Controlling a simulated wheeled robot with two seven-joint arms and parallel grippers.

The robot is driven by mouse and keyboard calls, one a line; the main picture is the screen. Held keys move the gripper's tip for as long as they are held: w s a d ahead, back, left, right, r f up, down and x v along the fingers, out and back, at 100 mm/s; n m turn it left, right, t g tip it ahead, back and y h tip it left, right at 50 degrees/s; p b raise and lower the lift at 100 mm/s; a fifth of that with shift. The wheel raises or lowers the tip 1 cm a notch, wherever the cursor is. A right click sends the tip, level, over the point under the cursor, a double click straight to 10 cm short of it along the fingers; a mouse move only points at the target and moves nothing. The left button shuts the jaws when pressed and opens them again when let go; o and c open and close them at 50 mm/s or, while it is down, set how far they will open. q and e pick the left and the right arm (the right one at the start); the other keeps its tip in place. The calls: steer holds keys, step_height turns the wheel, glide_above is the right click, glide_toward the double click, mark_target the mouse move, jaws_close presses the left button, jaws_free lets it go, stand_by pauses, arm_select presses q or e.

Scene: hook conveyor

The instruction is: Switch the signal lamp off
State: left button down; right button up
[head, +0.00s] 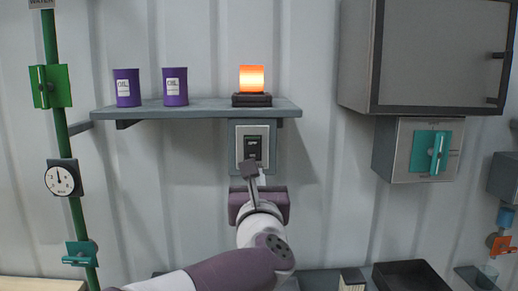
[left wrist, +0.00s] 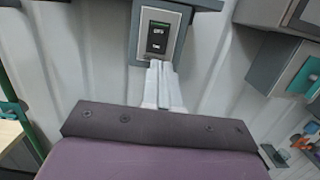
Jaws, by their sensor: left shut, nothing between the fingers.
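The signal lamp (head: 252,79) glows orange on its dark base, on the wall shelf. Below the shelf is a grey switch plate with a dark rocker switch (head: 253,146); it also shows at the top of the left wrist view (left wrist: 157,38), with small lettering too blurred to read surely. My left gripper (head: 250,168) is shut and empty, its fingertips just below the switch in the picture. In the left wrist view the pale fingers (left wrist: 161,68) are together and point at the switch's lower edge. I cannot tell whether they touch it. My right gripper is not in view.
Two purple oil cans (head: 126,88) stand on the grey shelf (head: 205,109). A grey cabinet (head: 430,55) and a box with a teal handle (head: 430,152) are at the right. A green pipe (head: 58,120) with valves and a gauge (head: 60,180) runs down the left.

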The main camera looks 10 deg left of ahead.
arm_select(q)
steer(key=d, duration=0.1)
steer(key=p, duration=0.9)
glide_toward(255, 144)
steer(key=x, duration=0.6)
steer(key=shift+r, duration=0.2)
steer(key=shift+w+f, duration=0.1)
steer(key=shift+w, duration=0.35)
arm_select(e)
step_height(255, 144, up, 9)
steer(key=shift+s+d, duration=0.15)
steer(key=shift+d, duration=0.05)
